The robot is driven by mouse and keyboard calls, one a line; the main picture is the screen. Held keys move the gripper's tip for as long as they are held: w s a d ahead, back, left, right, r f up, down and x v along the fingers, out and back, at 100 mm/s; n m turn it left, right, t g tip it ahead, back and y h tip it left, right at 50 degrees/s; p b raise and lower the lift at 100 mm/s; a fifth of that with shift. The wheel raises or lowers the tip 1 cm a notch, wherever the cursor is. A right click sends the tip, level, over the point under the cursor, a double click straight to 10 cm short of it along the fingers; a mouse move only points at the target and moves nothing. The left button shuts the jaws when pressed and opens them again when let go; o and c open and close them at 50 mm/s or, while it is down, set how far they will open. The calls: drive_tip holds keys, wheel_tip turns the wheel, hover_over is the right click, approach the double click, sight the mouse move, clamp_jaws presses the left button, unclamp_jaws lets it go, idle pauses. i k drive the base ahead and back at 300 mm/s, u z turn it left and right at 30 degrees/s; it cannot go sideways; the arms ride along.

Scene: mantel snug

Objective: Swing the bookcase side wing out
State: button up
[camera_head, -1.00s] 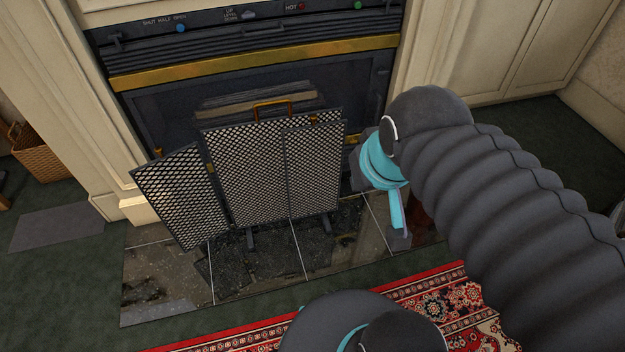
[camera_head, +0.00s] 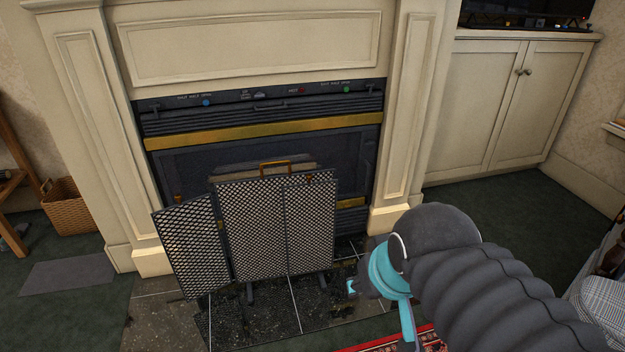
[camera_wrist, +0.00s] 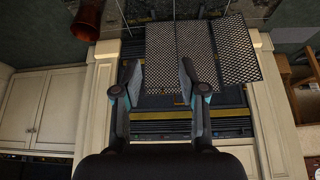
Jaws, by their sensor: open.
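A folding black mesh fire screen (camera_head: 265,235) stands on the dark hearth before the fireplace, with a brass handle (camera_head: 275,166) on top. Its left wing (camera_head: 193,245) angles outward from the centre panel. Its right wing (camera_head: 309,228) lies nearly flat over the right part of the centre panel. The screen also shows upside down in the wrist view (camera_wrist: 195,55). My gripper (camera_head: 378,312) is open and empty, to the right of the screen and apart from it. Its two spread fingers show in the wrist view (camera_wrist: 155,75). No part is labelled as the bookcase side.
The mantel's right pillar (camera_head: 397,120) and a cream cabinet (camera_head: 505,105) stand to the right. A wicker basket (camera_head: 68,208) and wooden shelving (camera_head: 12,180) are at the left. A reddish-brown vessel (camera_wrist: 88,18) shows in the wrist view.

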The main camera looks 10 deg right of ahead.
sight(310, 208)
drive_tip(key=z, duration=0.25)
drive_tip(key=i, duration=1.05)
drive_tip(key=z, duration=0.15)
